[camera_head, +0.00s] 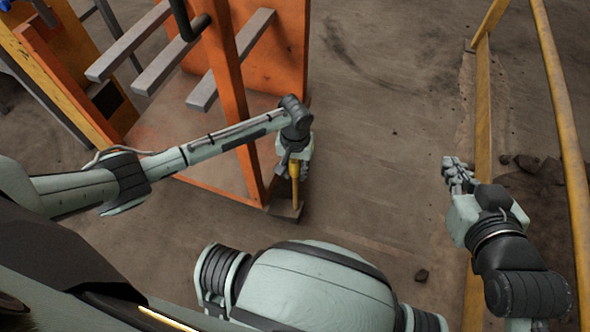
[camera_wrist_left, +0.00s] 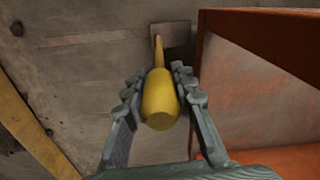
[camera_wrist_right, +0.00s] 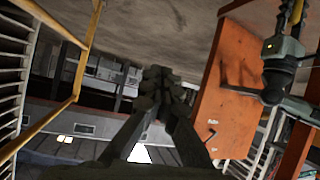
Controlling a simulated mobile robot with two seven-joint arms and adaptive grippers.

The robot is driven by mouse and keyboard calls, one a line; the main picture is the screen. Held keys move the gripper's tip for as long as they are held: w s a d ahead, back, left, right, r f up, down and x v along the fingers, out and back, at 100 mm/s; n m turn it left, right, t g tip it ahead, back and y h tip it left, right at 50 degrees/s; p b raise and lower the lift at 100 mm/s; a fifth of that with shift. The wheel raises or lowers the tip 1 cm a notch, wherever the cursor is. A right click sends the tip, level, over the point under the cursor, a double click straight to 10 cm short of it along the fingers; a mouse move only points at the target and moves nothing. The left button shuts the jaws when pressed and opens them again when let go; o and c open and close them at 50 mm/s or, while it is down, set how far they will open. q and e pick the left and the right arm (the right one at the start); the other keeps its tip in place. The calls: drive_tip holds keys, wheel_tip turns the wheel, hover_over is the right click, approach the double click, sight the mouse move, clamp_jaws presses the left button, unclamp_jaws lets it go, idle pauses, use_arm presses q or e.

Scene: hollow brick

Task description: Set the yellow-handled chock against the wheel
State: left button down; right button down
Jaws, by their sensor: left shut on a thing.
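The chock has a yellow handle (camera_head: 295,172) and a dark block (camera_head: 286,208) at its lower end. My left gripper (camera_head: 298,163) is shut on the handle. In the left wrist view the handle (camera_wrist_left: 160,98) stands between the two fingers, with the block (camera_wrist_left: 171,36) beyond it. The block is close to the lower front corner of the orange cart frame (camera_head: 232,105); I cannot tell whether it touches the floor. No wheel can be made out in any view. My right gripper (camera_head: 459,173) is empty, its fingers together in the right wrist view (camera_wrist_right: 160,85).
The orange cart carries several grey bars (camera_head: 165,65) and stands at the left. A yellow railing (camera_head: 483,110) runs along the right, close to my right arm. Dark rubble (camera_head: 540,168) lies beyond it. The brown floor (camera_head: 385,130) between cart and railing is mostly clear.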

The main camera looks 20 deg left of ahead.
use_arm(q)
drive_tip(key=shift+w+f+b, duration=0.1)
drive_tip(key=shift+f+b, duration=0.5)
drive_tip(key=shift+b, duration=0.1)
drive_tip(key=shift+f+b, duration=0.5)
drive_tip(key=shift+b, duration=0.2)
use_arm(e)
drive_tip(key=a+r+t+y, duration=0.2)
drive_tip(key=a+r+t, duration=0.1)
drive_tip(key=r, duration=0.4)
drive_tip(key=a+r+t+y, duration=0.2)
drive_tip(key=a+r+t, duration=0.2)
drive_tip(key=r, duration=0.3)
drive_tip(key=shift+w+a+r+y, duration=0.15)
drive_tip(key=shift+w+a+y, duration=0.05)
drive_tip(key=shift+w+y, duration=0.1)
use_arm(q)
drive_tip(key=shift+f, duration=0.1)
drive_tip(key=c, duration=1.2)
unclamp_jaws()
drive_tip(key=shift+f, duration=0.1)
